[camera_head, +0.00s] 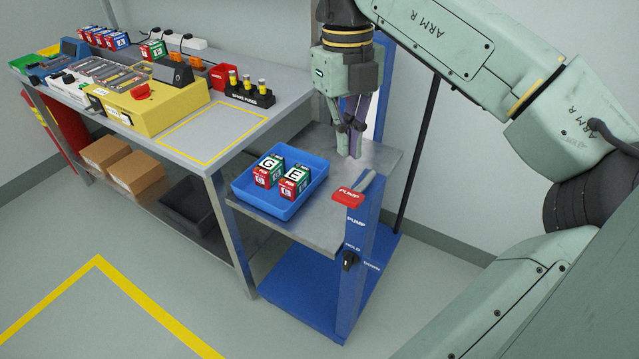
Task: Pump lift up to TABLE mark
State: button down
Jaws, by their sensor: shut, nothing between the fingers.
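The lift has a grey platform (385,160), a blue base (305,290) and a blue front post (358,275). The platform sits a little lower than the workbench top beside it. A red pump lever (348,196) marked PUMP, with a grey handle, is at the top of the front post. A black knob (348,261) below it sits between the words HOLD and DOWN; its exact setting is hard to tell. My gripper (355,153) is shut and empty, pointing down at the platform's back part, apart from the lever. I cannot make out a TABLE mark.
A blue tray (240,188) on the platform holds two boxes lettered G and E (295,182). The workbench (290,100) at left has a yellow-outlined free area, a yellow machine (150,105) and a spare fuse holder (250,94). A black pole (418,150) stands behind the lift.

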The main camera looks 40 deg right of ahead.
aim_at(347, 193)
jog(key=shift+s+m, duration=0.1)
jog(key=shift+m, duration=0.3)
jog(key=shift+s+a+f+b, duration=0.1)
jog(key=shift+s+f+b, duration=0.1)
jog(key=shift+f+b, duration=1.35)
jog(key=shift+s+f+b, duration=0.15)
jog(key=shift+f+b, duration=0.9)
jog(key=shift+f, duration=0.85)
jog(key=shift+f, duration=0.1)
